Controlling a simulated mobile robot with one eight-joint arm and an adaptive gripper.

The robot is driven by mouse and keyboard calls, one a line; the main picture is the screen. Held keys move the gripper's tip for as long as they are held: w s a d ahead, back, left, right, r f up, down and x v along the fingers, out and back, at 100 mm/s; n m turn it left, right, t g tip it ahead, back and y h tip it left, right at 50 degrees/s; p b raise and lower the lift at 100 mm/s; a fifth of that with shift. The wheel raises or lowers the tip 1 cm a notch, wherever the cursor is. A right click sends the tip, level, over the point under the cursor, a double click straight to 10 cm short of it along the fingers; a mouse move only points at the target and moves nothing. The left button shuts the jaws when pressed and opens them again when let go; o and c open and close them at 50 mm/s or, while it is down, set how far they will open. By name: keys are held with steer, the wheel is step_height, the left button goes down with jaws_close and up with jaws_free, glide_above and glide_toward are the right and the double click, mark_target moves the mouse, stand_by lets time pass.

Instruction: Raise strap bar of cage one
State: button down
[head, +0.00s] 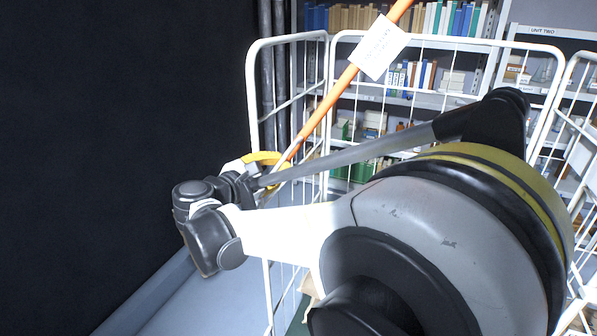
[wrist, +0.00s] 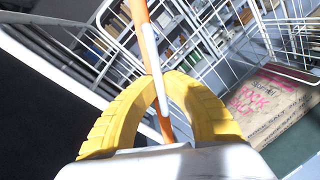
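The strap bar (head: 335,92) is a long orange bar with a white tag (head: 380,47). In the head view it slants from upper right down to my gripper (head: 264,158), across the white wire cage (head: 255,100). In the wrist view the orange bar (wrist: 139,14) runs down between the yellow fingers of my gripper (wrist: 161,78). The fingers arch together with their tips close on either side of the bar, and look shut on it. A thin white rod lies along the bar there. My arm hides much of the cage's lower part in the head view.
Shelves of books and boxes (head: 425,75) stand behind the cage. Another white wire frame (head: 570,75) is at the right. A dark wall (head: 120,120) fills the left. A cardboard box with pink writing (wrist: 270,105) lies at the right in the wrist view.

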steer(key=w+a+r+n, duration=0.1)
steer(key=a+n, duration=0.1)
steer(key=a, duration=0.2)
steer(key=w+a+r+n+h, duration=0.1)
steer(key=w+a+r+n, duration=0.1)
steer(key=a, duration=0.3)
steer(key=shift+r+n+t+p, duration=0.2)
steer(key=shift+n+t+p, duration=0.15)
steer(key=shift+n, duration=0.25)
steer(key=shift+w, duration=0.1)
steer(key=c, duration=1.5)
jaws_free()
steer(key=shift+a, duration=0.25)
steer(key=shift+d, duration=0.15)
steer(key=v, duration=1.2)
